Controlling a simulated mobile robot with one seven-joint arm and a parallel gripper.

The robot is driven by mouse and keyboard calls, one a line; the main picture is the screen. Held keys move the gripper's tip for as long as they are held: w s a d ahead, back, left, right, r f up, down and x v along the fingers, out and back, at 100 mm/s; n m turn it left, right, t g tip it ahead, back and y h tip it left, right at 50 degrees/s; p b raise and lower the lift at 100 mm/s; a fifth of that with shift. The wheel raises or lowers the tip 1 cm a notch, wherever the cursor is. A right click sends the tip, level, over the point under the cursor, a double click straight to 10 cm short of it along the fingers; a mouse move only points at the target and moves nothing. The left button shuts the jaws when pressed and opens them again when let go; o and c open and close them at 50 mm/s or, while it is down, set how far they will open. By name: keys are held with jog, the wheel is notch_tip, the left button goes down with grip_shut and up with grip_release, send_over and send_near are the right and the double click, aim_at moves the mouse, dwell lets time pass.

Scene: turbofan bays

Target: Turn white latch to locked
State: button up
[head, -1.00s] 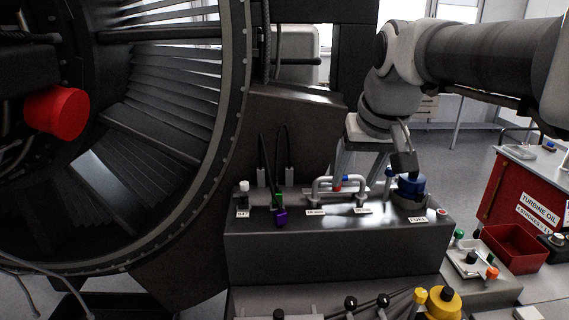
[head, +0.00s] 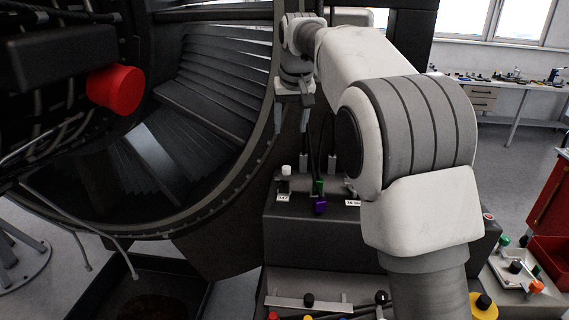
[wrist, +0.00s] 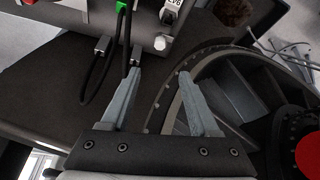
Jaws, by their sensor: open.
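The white latch (head: 286,171) is a small white-topped piece at the left end of the dark console top (head: 335,185), with a label below it. In the wrist view its white end (wrist: 162,42) shows just beyond the fingertips, beside a small lettered label. My gripper (head: 292,115) hangs above and behind the latch in the head view. Its two grey fingers (wrist: 159,73) are spread and empty in the wrist view, apart from the latch. Whether the latch is turned is too small to tell.
The large round engine casing (head: 225,190) curves close on the left, with a red cylinder (head: 115,87). My arm hides the console's right part.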

aim_at(286, 167)
jog(key=p+x, duration=0.1)
jog(key=x, duration=1.5)
jog(key=shift+w, duration=0.15)
jog(key=shift+r, duration=0.1)
grip_shut()
